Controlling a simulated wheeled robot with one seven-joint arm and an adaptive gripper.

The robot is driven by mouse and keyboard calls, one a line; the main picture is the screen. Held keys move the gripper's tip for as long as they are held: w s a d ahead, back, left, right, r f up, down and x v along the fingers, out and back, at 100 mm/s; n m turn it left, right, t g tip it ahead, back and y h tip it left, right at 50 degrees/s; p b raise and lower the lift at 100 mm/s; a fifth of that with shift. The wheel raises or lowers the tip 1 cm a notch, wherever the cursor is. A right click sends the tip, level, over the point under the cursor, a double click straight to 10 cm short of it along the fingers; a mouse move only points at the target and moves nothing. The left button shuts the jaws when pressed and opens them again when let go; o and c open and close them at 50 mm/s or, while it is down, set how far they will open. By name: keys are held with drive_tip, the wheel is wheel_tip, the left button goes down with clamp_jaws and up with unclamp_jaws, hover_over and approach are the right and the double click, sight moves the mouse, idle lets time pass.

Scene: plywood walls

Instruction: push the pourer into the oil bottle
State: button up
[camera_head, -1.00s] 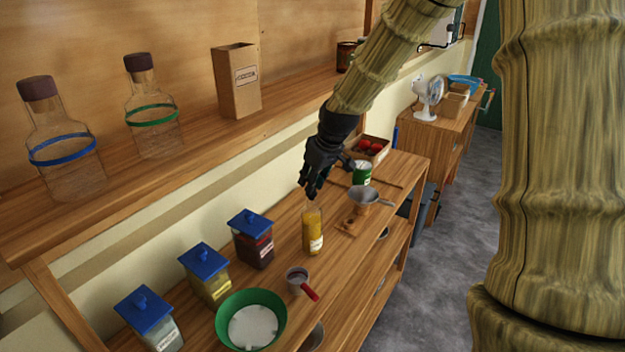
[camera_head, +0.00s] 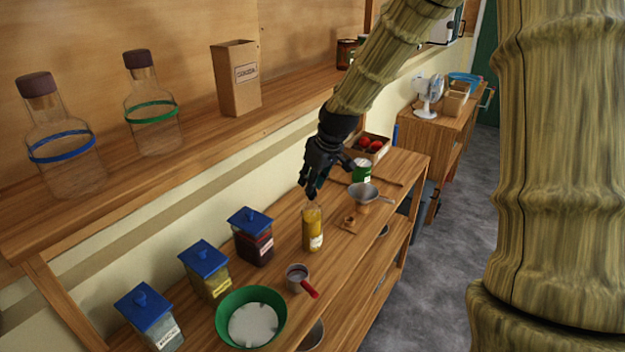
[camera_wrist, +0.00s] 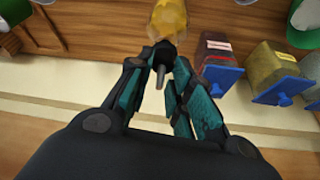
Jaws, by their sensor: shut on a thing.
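The oil bottle (camera_head: 313,230), clear with yellow oil and a pale label, stands upright on the wooden worktop. Its yellow body also shows at the top of the wrist view (camera_wrist: 168,18). My gripper (camera_head: 312,194) is directly above the bottle, pointing down at its mouth. In the wrist view, my gripper (camera_wrist: 163,58) is shut on the pourer (camera_wrist: 160,76), a small grey spout showing between the fingertips. The fingers hide the pourer's lower end and the bottle's mouth, so I cannot tell how deep the pourer sits.
Blue-lidded jars (camera_head: 251,238) stand left of the bottle. A red-handled cup (camera_head: 298,279) and a green bowl (camera_head: 222,318) are in front. A funnel (camera_head: 363,194) and a green can (camera_head: 361,171) are behind right. A shelf (camera_head: 190,135) runs above.

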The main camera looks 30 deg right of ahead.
drive_tip(key=shift+f, duration=0.25)
idle(0.4)
drive_tip(key=o, duration=1.3)
drive_tip(key=shift+r, duration=0.1)
drive_tip(key=shift+r+p, duration=3)
drive_tip(key=shift+r, duration=0.95)
clamp_jaws()
